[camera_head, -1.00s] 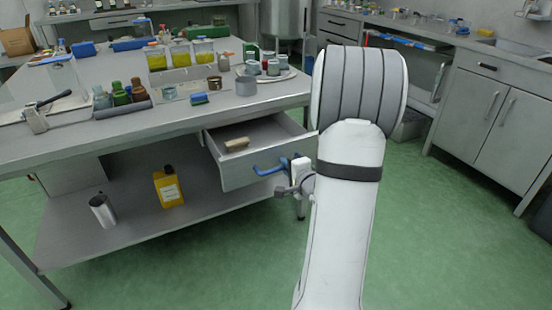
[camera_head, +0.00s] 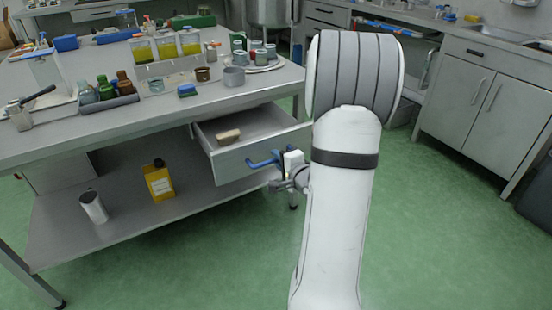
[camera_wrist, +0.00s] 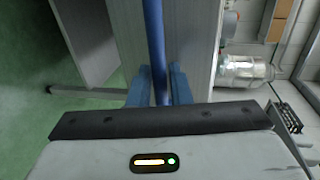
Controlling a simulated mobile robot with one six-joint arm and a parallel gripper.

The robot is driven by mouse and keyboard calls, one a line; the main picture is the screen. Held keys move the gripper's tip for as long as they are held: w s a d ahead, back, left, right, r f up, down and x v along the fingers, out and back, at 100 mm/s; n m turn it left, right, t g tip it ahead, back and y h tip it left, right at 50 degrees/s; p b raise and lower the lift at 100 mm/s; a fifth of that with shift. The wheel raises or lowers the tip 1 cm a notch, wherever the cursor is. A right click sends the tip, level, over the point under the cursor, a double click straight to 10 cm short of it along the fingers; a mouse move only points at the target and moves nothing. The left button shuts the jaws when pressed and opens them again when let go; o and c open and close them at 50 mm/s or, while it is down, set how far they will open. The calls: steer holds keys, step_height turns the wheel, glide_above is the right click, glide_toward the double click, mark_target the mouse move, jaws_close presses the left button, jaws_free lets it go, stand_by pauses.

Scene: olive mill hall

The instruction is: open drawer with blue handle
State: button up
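The drawer (camera_head: 232,166) under the left workbench stands open, pulled out toward me, with a tan block-like item (camera_head: 228,136) inside. Its blue handle (camera_head: 262,161) is on the grey front. My gripper (camera_head: 282,163) is at the right part of this handle. In the wrist view the blue handle bar (camera_wrist: 154,30) runs down between the two blue fingers of my gripper (camera_wrist: 160,86), one close on each side. The gripper looks shut on the bar. The fingertip contact is partly hidden by the gripper body.
The workbench (camera_head: 60,138) carries jars, bottles and a tray. Its lower shelf (camera_head: 125,215) holds a yellow bottle (camera_head: 159,182) and a metal cup (camera_head: 93,207). Green floor (camera_head: 235,265) is free in front of the drawer. Cabinets (camera_head: 475,105) stand at the right.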

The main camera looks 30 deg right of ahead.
steer(key=b+v, duration=0.6)
steer(key=v, duration=0.1)
steer(key=shift+s, duration=0.15)
steer(key=shift+r, duration=0.15)
stand_by(0.4)
steer(key=shift+p+x, duration=2.8)
steer(key=shift+x, duration=1.15)
